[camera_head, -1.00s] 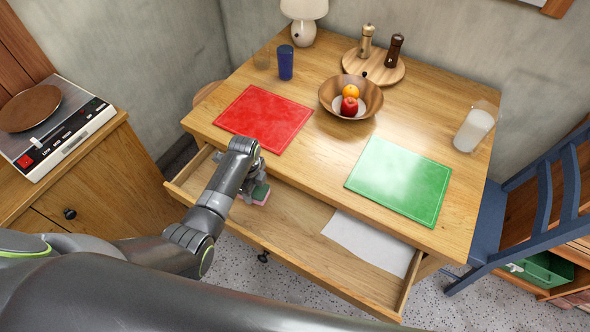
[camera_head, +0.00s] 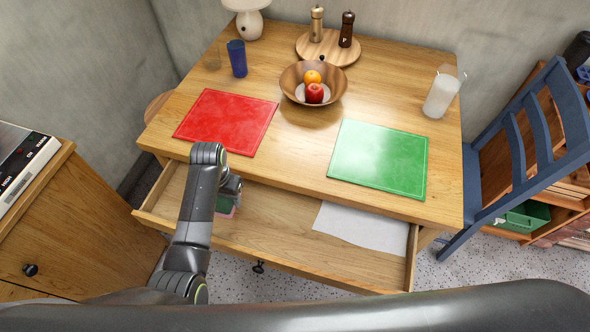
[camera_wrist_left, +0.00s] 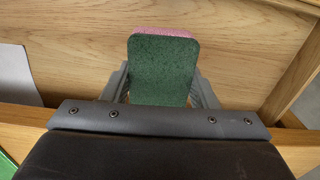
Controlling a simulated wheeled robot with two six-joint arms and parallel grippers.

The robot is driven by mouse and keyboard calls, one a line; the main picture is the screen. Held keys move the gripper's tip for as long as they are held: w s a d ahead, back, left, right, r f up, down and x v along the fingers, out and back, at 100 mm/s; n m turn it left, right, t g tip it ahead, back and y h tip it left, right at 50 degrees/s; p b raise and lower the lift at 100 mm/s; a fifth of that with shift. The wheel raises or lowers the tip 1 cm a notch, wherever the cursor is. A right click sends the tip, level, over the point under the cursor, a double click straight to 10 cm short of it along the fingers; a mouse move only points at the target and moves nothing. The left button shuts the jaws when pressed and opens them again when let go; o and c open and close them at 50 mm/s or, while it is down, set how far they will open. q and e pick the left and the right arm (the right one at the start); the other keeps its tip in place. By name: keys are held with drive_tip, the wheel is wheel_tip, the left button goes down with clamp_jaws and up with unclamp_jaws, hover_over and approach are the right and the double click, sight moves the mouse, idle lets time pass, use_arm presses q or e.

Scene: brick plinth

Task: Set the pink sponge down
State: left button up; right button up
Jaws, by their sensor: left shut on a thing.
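The pink sponge (camera_head: 226,205) has a dark green scouring side and shows only in part below my left gripper in the head view. In the left wrist view the sponge (camera_wrist_left: 163,70) stands with its green face toward the camera and a pink edge along the top. My left gripper (camera_wrist_left: 162,92) is shut on the sponge, one finger on each side. In the head view the left gripper (camera_head: 229,195) is over the left part of the open drawer (camera_head: 270,215). I cannot tell whether the sponge touches the drawer floor. My right gripper is not in view.
A white paper (camera_head: 360,226) lies in the drawer's right part. On the table are a red mat (camera_head: 226,121), a green mat (camera_head: 380,158), a fruit bowl (camera_head: 292,75), a blue cup (camera_head: 237,58) and a white jug (camera_head: 441,95). The drawer's middle is clear.

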sight(242, 224)
use_arm(q)
drive_tip(key=n, duration=0.1)
drive_tip(key=d+n, duration=0.1)
drive_tip(key=n, duration=0.1)
drive_tip(key=shift+s+b, duration=0.35)
drive_tip(key=n, duration=0.3)
drive_tip(key=shift+s+d+r+b, duration=0.2)
drive_tip(key=shift+s+d+b, duration=0.1)
drive_tip(key=shift+s+b, duration=0.1)
drive_tip(key=f+n, duration=0.2)
drive_tip(key=f, duration=0.1)
drive_tip(key=s+d+f+n+b, duration=0.1)
drive_tip(key=f+n, duration=0.1)
drive_tip(key=f, duration=0.1)
drive_tip(key=f+n+b, duration=0.1)
drive_tip(key=f+n, duration=0.2)
drive_tip(key=shift+s+d, duration=0.15)
drive_tip(key=o, duration=0.9)
drive_tip(key=shift+f, duration=0.1)
drive_tip(key=shift+o, duration=0.2)
